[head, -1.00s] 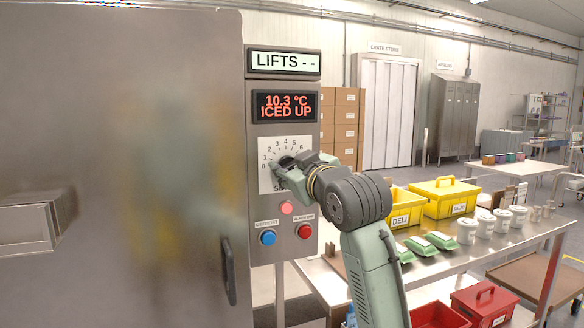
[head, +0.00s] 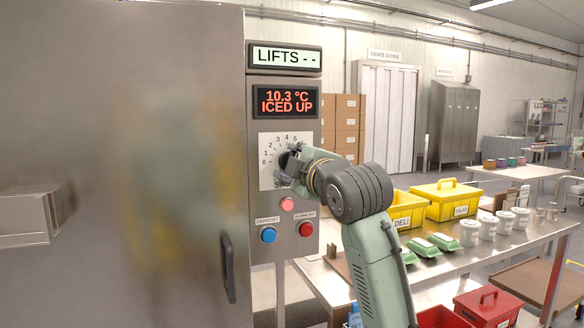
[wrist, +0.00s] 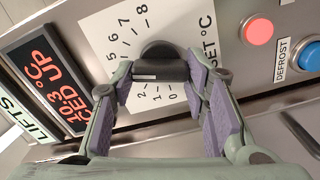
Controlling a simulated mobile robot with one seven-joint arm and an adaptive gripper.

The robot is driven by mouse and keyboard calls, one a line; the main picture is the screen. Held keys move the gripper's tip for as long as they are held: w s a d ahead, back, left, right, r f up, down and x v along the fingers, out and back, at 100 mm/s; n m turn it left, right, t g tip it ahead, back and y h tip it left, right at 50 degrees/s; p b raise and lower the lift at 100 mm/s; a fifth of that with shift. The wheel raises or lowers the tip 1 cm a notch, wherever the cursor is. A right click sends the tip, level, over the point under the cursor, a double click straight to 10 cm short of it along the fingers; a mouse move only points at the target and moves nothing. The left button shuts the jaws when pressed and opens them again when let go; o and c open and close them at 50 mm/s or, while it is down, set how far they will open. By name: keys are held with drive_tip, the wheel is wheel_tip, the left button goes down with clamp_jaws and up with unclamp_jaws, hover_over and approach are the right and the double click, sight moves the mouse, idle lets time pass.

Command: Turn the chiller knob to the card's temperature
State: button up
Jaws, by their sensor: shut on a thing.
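The chiller knob is a dark round knob (wrist: 160,62) on a white dial plate (head: 272,143) numbered from 0 to 8. My gripper (head: 287,162) is at the dial, its two fingers (wrist: 158,75) on either side of the knob's grip bar and shut on it. In the wrist view the picture is turned sideways; where the knob's mark points cannot be told. The display (head: 285,102) above reads 10.3 °C ICED UP. No temperature card can be made out in these frames.
Below the dial are a pink-red lamp or button (head: 287,204), a blue DEFROST button (head: 268,235) and a red button (head: 306,229). A LIFTS sign (head: 284,58) tops the panel. The steel chiller door (head: 120,120) is at left; a table (head: 480,258) with yellow boxes and tubs stands right.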

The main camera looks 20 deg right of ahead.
drive_tip(key=shift+f+n+b, duration=0.2)
drive_tip(key=shift+n+b, duration=0.4)
drive_tip(key=shift+n, duration=3.6)
drive_tip(key=o, duration=1.1)
drive_tip(key=shift+o, duration=0.2)
drive_tip(key=shift+s, duration=0.1)
drive_tip(key=s, duration=1.2)
drive_tip(key=shift+d, duration=0.2)
drive_tip(key=shift+w, duration=0.1)
